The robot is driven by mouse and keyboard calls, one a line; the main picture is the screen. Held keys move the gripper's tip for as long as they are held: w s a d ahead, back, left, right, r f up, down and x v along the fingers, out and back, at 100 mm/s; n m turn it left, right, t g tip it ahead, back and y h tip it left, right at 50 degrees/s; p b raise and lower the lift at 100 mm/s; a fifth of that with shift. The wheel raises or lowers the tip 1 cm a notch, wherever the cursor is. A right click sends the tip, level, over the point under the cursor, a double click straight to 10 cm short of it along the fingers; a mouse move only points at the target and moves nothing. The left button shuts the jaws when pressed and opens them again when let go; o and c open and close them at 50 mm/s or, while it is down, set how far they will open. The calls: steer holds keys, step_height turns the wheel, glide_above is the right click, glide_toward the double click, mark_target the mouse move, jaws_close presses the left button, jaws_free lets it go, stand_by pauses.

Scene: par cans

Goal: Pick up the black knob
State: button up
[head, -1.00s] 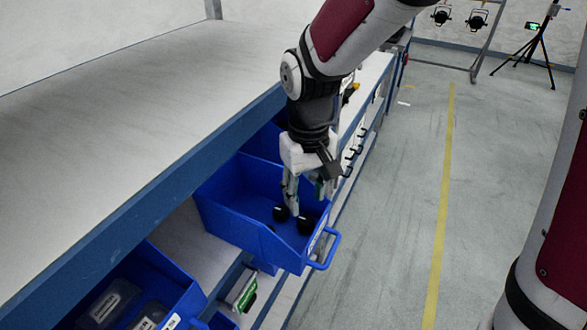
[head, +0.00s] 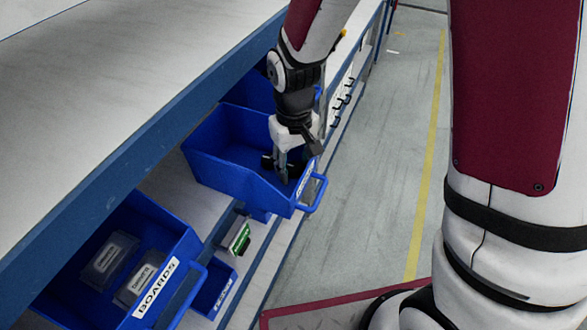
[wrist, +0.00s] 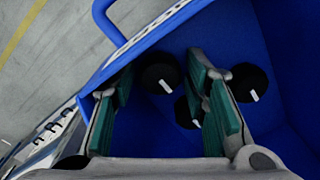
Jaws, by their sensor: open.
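Several black knobs, each with a white mark, lie in a blue bin (wrist: 215,38). In the wrist view one black knob (wrist: 158,74) lies between the tips of my gripper (wrist: 160,78). Another knob (wrist: 251,84) lies right of the right finger, and a third (wrist: 184,114) sits nearer the palm, partly behind that finger. My gripper is open, its green-padded fingers apart on both sides of the first knob. I cannot tell whether they touch it. In the head view my gripper (head: 286,168) reaches down into the bin (head: 213,168) and mostly hides the knobs.
A long workbench top (head: 110,105) overhangs the bins on the left. A bin labelled BOARDS (head: 165,283) stands nearer on the shelf, with boxes inside. The bin's front handle (head: 317,194) sticks out toward the aisle. The grey floor (head: 365,190) to the right is open.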

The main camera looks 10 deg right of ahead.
steer(key=c, duration=0.8)
